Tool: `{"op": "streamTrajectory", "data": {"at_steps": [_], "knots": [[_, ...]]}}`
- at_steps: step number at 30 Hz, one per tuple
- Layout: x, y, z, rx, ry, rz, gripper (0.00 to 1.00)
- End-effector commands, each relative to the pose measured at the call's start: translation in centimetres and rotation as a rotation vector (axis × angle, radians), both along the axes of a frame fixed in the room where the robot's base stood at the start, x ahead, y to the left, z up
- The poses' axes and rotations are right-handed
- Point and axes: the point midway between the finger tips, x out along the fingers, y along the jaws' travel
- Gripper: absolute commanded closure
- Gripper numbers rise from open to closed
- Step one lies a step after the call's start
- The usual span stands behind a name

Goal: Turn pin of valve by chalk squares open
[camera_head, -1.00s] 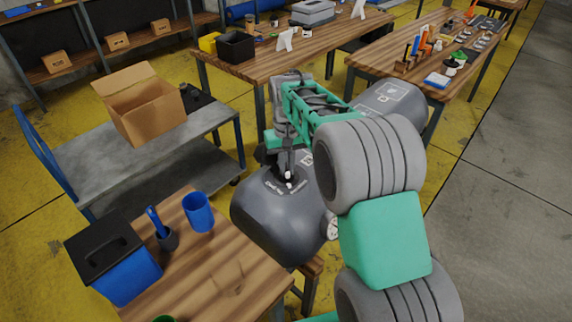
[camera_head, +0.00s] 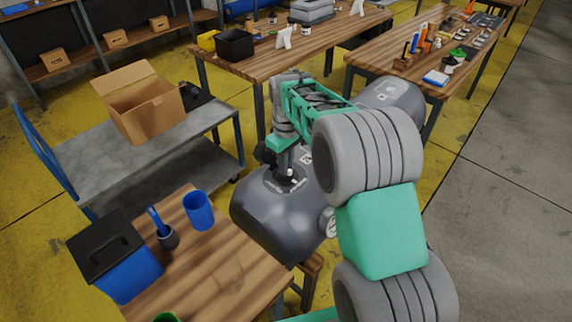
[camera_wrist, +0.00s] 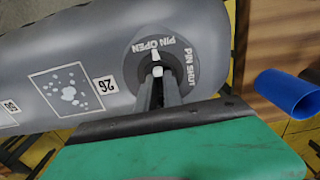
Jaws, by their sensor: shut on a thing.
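The grey inflatable boat tube (camera_head: 262,215) carries a round valve (camera_wrist: 190,75), lettered PIN OPEN and PIN SHUT in white. The pin (camera_wrist: 156,57) shows a white pointer at the valve's middle, pointing toward the PIN OPEN lettering in the wrist view. My gripper (camera_wrist: 158,84) is over the valve with its fingers close together around the pin, hiding part of it. In the head view my gripper (camera_head: 288,174) points down onto the valve on top of the tube.
A wooden table with a blue cup (camera_head: 198,211) and a black-lidded blue box (camera_head: 115,256) stands at front left. A grey cart (camera_head: 80,165) carries an open carton (camera_head: 140,105). Workbenches with small items stand behind. The grey floor at right is clear.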

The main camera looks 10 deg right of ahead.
Motion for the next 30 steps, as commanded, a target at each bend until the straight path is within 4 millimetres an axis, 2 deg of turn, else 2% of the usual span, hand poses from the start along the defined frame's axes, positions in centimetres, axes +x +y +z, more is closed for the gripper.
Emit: {"op": "streamTrajectory", "data": {"at_steps": [11,12,19,26,30], "knots": [[0.1,0.0,0.1,0.001,-0.004,0.007,1.00],[0.1,0.0,0.1,0.001,-0.004,0.007,0.87],[0.1,0.0,0.1,0.000,-0.002,0.005,0.68],[0.0,0.0,0.1,0.001,-0.001,0.004,0.67],[0.1,0.0,1.3,0.000,-0.004,0.004,0.67]]}}
